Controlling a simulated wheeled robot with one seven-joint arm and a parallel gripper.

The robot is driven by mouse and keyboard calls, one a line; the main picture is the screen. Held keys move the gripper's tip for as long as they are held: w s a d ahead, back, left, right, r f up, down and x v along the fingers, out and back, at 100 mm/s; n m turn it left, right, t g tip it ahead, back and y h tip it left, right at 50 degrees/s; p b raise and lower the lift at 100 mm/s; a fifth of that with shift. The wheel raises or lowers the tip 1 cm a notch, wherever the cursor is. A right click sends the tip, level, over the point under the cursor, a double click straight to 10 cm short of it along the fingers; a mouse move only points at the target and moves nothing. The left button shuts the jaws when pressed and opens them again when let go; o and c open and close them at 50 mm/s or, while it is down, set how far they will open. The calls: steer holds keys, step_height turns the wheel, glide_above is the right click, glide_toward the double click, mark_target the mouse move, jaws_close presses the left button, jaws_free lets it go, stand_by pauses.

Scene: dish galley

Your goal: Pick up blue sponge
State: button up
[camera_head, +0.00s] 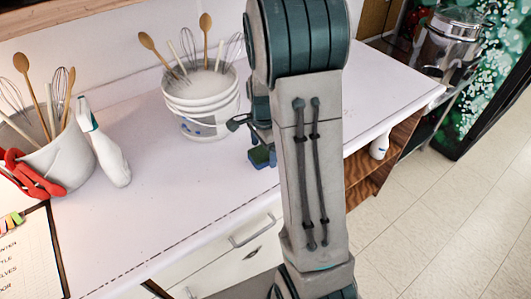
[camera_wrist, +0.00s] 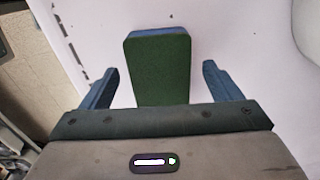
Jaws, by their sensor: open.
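The blue sponge (camera_head: 262,156) lies on the white counter near its front edge, partly hidden by my arm in the head view. In the wrist view the sponge (camera_wrist: 159,70) shows a green scrubbing face, with a blue strip along its far end. My gripper (camera_wrist: 160,85) is open, with one blue finger on each side of the sponge. There is a gap between each finger and the sponge. In the head view my gripper (camera_head: 258,132) is seen small beside my arm, close to the sponge. I cannot tell its exact height over the counter.
A white bucket (camera_head: 203,108) with whisks and wooden spoons stands behind the sponge. A spray bottle (camera_head: 108,155) and a second utensil container (camera_head: 62,160) with a red item are at left. The white counter (camera_head: 170,215) is clear between them and the drawers.

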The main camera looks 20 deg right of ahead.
mark_target(264, 151)
steer(key=c, duration=1.1)
steer(key=shift+o, duration=0.2)
steer(key=shift+r, duration=0.1)
step_height(264, 151, up, 4)
steer(key=shift+d+r+b, duration=0.1)
steer(key=shift+d+b, duration=0.05)
steer(key=shift+b, duration=0.3)
steer(key=w+d+r, duration=0.1)
steer(key=d+r, duration=0.2)
steer(key=d, duration=0.2)
steer(key=w+d+r+b, duration=0.1)
steer(key=d+r, duration=0.2)
steer(key=d, duration=0.3)
steer(key=shift+d+r, duration=0.15)
steer(key=shift+r, duration=0.15)
steer(key=o, duration=0.3)
steer(key=shift+c, duration=1.3)
